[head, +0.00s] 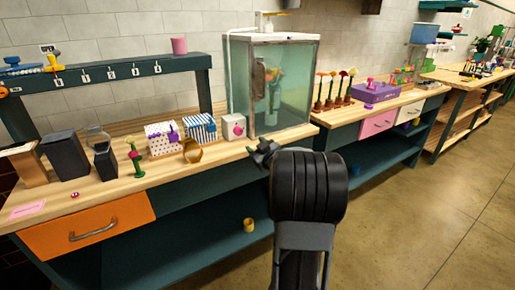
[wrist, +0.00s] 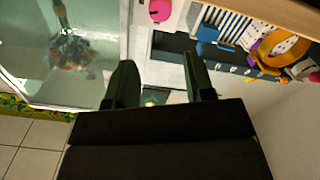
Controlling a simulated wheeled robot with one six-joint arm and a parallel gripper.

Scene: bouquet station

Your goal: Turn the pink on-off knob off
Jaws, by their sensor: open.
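A small white box (head: 233,126) stands on the wooden bench, just left of the glass tank. The pink knob (head: 238,128) is on its front face. In the wrist view the pink knob (wrist: 160,10) shows at the top edge, beyond the fingertips. My gripper (head: 262,151) is at the bench's front edge, below and right of the box and apart from it. In the wrist view my gripper (wrist: 160,82) has its two dark fingers spread with nothing between them. The angle of the knob is too small to tell.
The glass tank (head: 292,85) stands right behind my gripper; it also fills the left of the wrist view (wrist: 60,60). A gold ring (head: 192,151), a blue-striped box (head: 201,128) and a dotted box (head: 160,140) stand left of the white box. An orange drawer (head: 88,226) is below.

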